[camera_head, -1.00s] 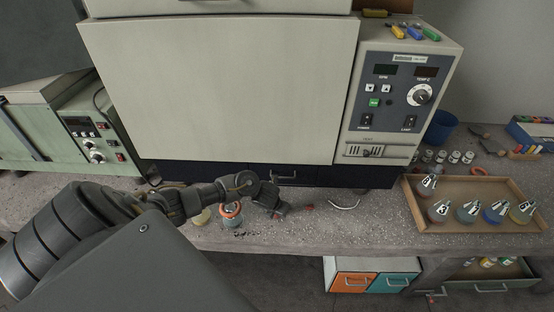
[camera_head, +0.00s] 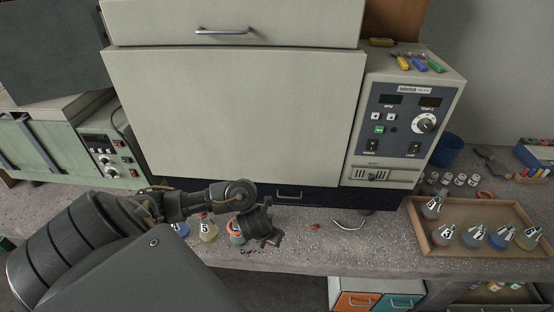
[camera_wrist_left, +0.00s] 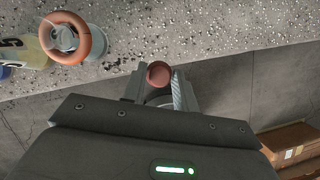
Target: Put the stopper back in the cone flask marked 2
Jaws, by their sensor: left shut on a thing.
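My left gripper (camera_head: 268,238) is shut on a reddish-brown round stopper (camera_wrist_left: 159,73), held between the fingertips in the left wrist view. The stopper shows there beyond the bench's front edge, against the floor. A flask with an orange ring around its neck (camera_wrist_left: 68,38) stands on the bench, apart from the gripper. In the head view this flask (camera_head: 236,238) is partly hidden by my wrist. A yellow flask marked 5 (camera_head: 208,232) and a blue flask (camera_head: 181,229) stand left of it. I cannot make out which flask is marked 2. My right gripper is not in view.
A wooden tray (camera_head: 478,250) at the right holds several marked flasks. A large oven-like machine (camera_head: 235,110) stands behind the gripper. A small red thing (camera_head: 314,227) and a pale curved thing (camera_head: 349,226) lie on the bench between gripper and tray.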

